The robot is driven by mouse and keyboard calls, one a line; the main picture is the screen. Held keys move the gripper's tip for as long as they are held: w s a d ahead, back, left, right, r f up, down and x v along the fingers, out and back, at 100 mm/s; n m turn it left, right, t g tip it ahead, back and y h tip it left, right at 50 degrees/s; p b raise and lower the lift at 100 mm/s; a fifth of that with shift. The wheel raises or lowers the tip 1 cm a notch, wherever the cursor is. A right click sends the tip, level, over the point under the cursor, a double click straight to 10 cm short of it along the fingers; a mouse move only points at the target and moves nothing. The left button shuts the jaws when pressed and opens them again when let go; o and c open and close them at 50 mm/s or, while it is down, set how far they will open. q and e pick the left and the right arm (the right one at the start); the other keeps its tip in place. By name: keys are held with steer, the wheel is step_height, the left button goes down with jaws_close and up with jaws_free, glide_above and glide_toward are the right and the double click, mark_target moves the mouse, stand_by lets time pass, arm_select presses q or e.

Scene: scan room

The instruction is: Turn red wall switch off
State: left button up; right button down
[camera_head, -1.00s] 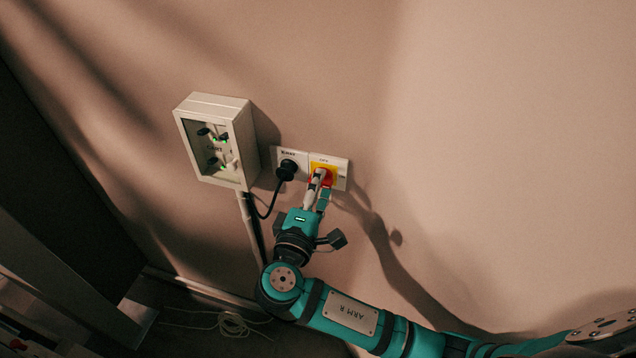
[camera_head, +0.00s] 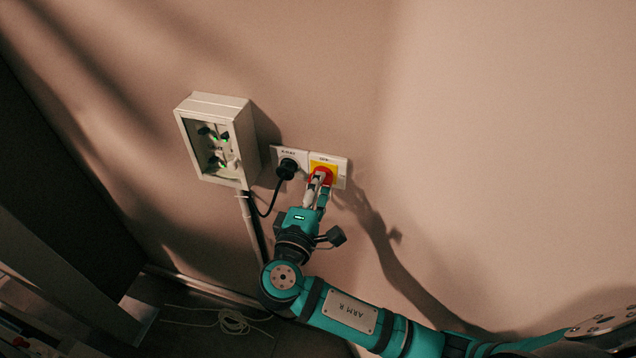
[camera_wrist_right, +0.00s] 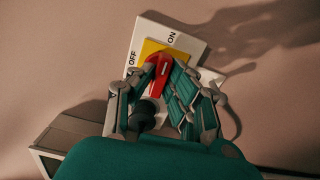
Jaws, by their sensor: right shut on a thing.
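The red wall switch (camera_head: 324,173) is a rotary handle on a yellow square and white plate, low on the wall. In the right wrist view the red handle (camera_wrist_right: 163,66) lies between the fingertips, with "ON" printed above right and "OFF" at the left of the yellow square. Its top end points up, between the two labels; its exact setting is hard to tell. My right gripper (camera_head: 318,185) is shut on the handle, reaching up from below, and its fingers (camera_wrist_right: 157,82) hide the lower part. My left gripper is not in view.
A black plug (camera_head: 287,169) with a cable sits in the socket plate directly left of the switch. A pale box (camera_head: 240,141) with green lights is mounted further left. A loose pale cord (camera_head: 233,322) lies on the floor. The wall to the right is clear.

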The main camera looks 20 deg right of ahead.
steer(key=n+p, duration=0.7)
steer(key=n, duration=1)
steer(key=shift+f, duration=0.15)
steer(key=shift+n, duration=0.3)
steer(key=c, duration=1.3)
jaws_free()
steer(key=v, duration=1.2)
